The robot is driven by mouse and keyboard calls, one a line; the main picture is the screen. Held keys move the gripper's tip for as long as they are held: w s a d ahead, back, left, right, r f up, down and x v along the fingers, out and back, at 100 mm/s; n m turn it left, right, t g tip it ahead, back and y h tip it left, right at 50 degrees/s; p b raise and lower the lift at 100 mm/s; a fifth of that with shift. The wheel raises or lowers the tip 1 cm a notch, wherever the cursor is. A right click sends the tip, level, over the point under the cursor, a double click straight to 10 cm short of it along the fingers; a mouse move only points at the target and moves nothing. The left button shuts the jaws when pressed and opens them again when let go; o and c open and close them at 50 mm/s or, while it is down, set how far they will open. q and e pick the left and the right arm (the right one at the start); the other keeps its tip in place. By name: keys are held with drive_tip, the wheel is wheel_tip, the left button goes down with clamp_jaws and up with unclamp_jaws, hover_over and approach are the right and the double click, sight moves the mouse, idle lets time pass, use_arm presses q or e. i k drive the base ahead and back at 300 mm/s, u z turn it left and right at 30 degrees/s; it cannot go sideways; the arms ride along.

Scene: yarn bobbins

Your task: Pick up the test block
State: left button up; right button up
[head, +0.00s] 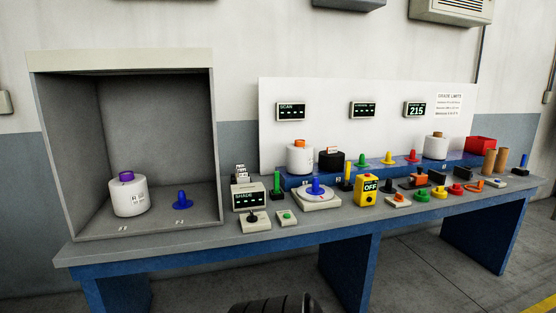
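No object carries a readable test block label, so I cannot tell which one it is. Several small block-like things stand on the long grey bench (330,226). A yellow box (367,190) marked OFF stands near the front middle. Low black and orange pieces (418,181) lie farther right, too small to make out. A red box (480,145) is at the right end of the shelf. Neither of my grippers is in view.
A grey open booth (133,59) at left holds a white bobbin with purple top (128,196) and a blue peg (182,200). A grey SHADE device (247,197), a turntable (316,199) and coloured pegs crowd the bench. Brown cylinders (489,162) stand at right.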

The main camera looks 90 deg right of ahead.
sight(331, 159)
drive_tip(key=z, duration=2.6)
